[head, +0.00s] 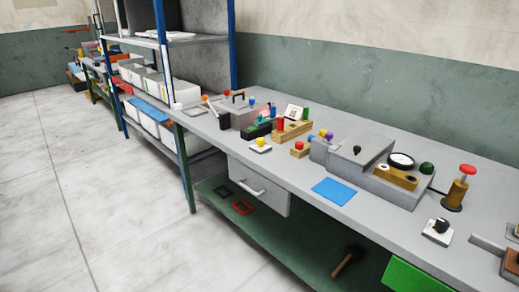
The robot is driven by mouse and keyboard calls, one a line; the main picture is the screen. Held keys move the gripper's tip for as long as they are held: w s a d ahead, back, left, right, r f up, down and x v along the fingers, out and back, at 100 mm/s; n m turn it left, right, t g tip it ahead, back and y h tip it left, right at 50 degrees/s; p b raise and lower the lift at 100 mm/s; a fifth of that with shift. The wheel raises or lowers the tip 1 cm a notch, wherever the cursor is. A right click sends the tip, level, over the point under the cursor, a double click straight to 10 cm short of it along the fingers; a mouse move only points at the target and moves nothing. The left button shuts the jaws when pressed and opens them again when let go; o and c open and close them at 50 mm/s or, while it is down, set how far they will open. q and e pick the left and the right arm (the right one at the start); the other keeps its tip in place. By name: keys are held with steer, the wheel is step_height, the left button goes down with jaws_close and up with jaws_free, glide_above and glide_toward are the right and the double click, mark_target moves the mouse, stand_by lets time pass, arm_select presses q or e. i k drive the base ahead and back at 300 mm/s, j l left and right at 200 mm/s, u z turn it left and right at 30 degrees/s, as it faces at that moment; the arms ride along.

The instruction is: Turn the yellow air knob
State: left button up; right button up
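A yellow knob (260,141) sits on a small white square plate (260,148) near the front edge of the grey workbench (290,163), left of centre in the head view. The knob's turn position is too small to tell. Neither of my grippers is in view.
A red-topped post (459,185) stands at the right. A drawer (259,187) hangs below the bench. The floor (110,200) at left is clear.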

mark_target(261, 141)
steer(key=i+l+u, duration=0.1)
steer(key=l, duration=0.4)
steer(key=i+l+u, duration=0.15)
steer(key=l, duration=0.35)
steer(key=i+l+u, duration=0.1)
steer(key=l, duration=0.45)
steer(key=i+l+u, duration=0.1)
steer(key=l, duration=0.4)
